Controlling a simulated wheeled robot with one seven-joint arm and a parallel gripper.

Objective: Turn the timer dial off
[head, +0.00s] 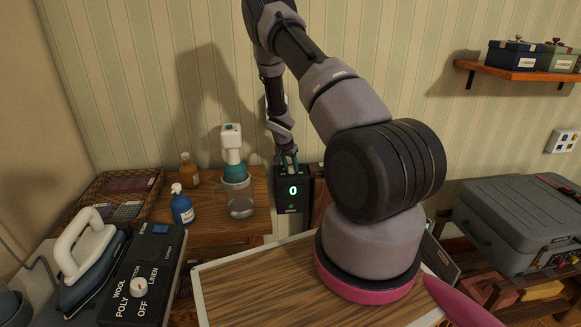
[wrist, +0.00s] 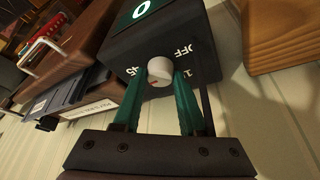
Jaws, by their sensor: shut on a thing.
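The timer (head: 292,193) is a dark box on the wooden surface by the wall, its lit display reading 0 in the head view. The wrist view shows the timer (wrist: 118,50) close up, with its display at the top edge and markings that include OFF, 15 and 45. Its dial (wrist: 160,68) is a small white knob with a reddish mark toward its lower left. My gripper (wrist: 161,76) has its green fingers on both sides of the dial and is shut on it. In the head view my gripper (head: 288,161) is at the timer's top; the dial is hidden there.
A glass jug (head: 241,200) and a white-and-teal device (head: 233,150) stand left of the timer. A blue bottle (head: 182,208) and an amber bottle (head: 189,171) are farther left. An iron (head: 95,250) sits by a control panel (head: 150,285). A grey case (head: 520,220) is right.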

